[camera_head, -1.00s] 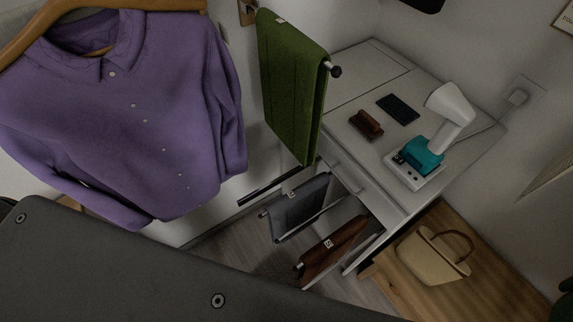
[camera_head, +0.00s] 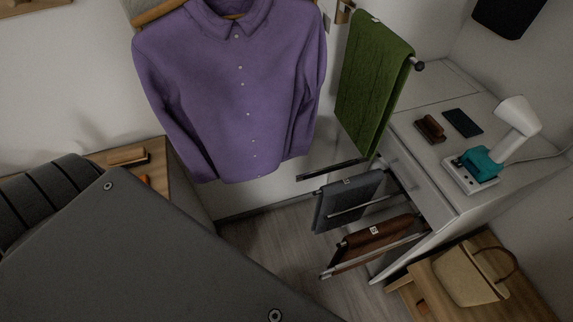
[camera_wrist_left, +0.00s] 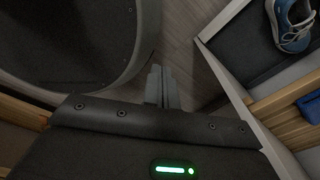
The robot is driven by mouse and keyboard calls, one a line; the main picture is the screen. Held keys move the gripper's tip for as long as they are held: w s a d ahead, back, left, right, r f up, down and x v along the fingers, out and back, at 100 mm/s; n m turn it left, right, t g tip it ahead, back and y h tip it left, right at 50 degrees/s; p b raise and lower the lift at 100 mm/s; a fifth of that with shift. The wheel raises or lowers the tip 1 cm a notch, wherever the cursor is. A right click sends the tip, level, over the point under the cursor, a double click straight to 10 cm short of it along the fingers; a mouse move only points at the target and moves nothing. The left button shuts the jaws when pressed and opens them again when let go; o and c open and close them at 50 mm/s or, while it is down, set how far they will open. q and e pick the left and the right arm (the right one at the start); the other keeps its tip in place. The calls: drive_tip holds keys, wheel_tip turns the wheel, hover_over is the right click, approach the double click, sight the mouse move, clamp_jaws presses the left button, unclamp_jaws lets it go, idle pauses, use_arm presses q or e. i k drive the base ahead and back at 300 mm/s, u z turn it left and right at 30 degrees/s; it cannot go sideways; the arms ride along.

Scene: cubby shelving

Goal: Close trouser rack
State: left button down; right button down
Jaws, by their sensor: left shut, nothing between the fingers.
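The trouser rack (camera_head: 350,262) stands pulled out from the side of the white cabinet (camera_head: 446,186), low in the middle right of the head view. Grey folded trousers (camera_head: 347,200) and brown folded trousers (camera_head: 376,238) hang on its thin metal rails. The rack is not recognisable in that view. My right gripper is in neither view.
A purple shirt (camera_head: 236,95) and the green towel (camera_head: 372,85) hang near the rack. A handbag (camera_head: 468,277) sits on a low wooden surface at right. The wrist view shows a blue shoe (camera_wrist_left: 293,28) in a compartment. Some floor (camera_head: 275,245) left of the rack is clear.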

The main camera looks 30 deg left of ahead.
sight(356, 161)
drive_tip(key=z, duration=0.6)
drive_tip(key=i, duration=0.7)
drive_tip(key=u, duration=1.6)
